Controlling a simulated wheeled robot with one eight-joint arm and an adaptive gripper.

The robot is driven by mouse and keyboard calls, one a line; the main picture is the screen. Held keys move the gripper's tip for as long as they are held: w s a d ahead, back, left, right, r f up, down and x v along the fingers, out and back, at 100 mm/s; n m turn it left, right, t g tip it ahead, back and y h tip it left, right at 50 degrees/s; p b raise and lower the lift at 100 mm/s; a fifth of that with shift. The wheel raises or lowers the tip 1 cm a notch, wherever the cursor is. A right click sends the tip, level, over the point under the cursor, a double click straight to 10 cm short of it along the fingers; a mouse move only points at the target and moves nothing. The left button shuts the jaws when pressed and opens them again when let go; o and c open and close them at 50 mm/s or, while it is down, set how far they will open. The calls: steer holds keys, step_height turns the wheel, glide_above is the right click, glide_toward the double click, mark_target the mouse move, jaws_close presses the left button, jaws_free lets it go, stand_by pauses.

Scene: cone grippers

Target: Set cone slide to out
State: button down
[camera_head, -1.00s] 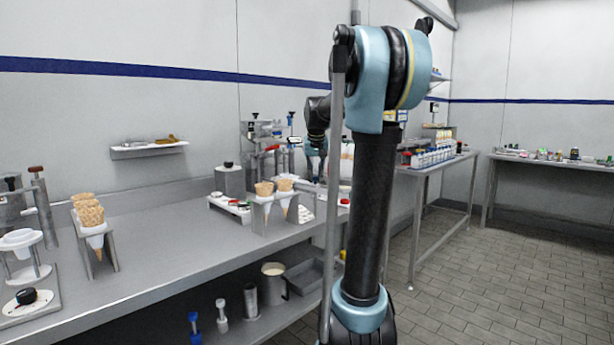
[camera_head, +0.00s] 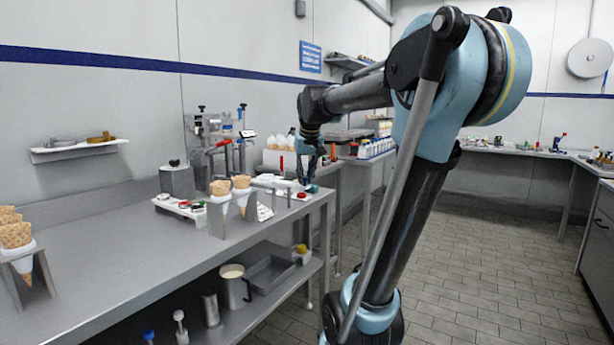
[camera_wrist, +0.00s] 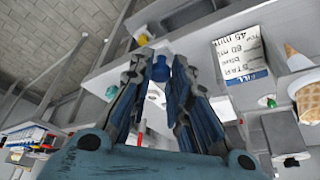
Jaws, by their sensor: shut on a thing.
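My gripper (camera_head: 306,178) is over the right end of the steel counter in the head view, pointing down. In the wrist view, my gripper (camera_wrist: 158,82) has its two fingers closed around a small blue knob (camera_wrist: 158,68). The knob sits at the fingertips, above a pale flat surface. I cannot tell from these frames whether this knob belongs to the cone slide or how far out any slide stands. In the head view the knob is hidden by the fingers.
A metal stand with waffle cones (camera_head: 230,186) is left of my gripper; a printed card (camera_wrist: 242,52) shows in the wrist view. A tray with small coloured items (camera_head: 180,206) lies farther left. A pot (camera_head: 233,287) stands on the lower shelf. The floor (camera_head: 480,240) at right is open.

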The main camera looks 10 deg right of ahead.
steer(key=shift+w+d+r, duration=0.1)
steer(key=shift+d, duration=0.1)
steer(key=c, duration=1.5)
jaws_free()
steer(key=shift+d, duration=0.1)
steer(key=shift+o, duration=0.2)
steer(key=shift+s+r, duration=0.2)
steer(key=v, duration=1.1)
steer(key=shift+r, duration=0.2)
steer(key=s+d+f, duration=0.1)
steer(key=s+f, duration=0.7)
steer(key=f, duration=0.4)
steer(key=s+d+f+g, duration=0.1)
steer(key=s+d+f, duration=0.1)
steer(key=s+f, duration=0.5)
steer(key=s+d+f+g, duration=0.1)
steer(key=s+f, duration=0.7)
steer(key=f, duration=1)
steer(key=shift+s+d+m, duration=0.35)
steer(key=shift+m, duration=0.05)
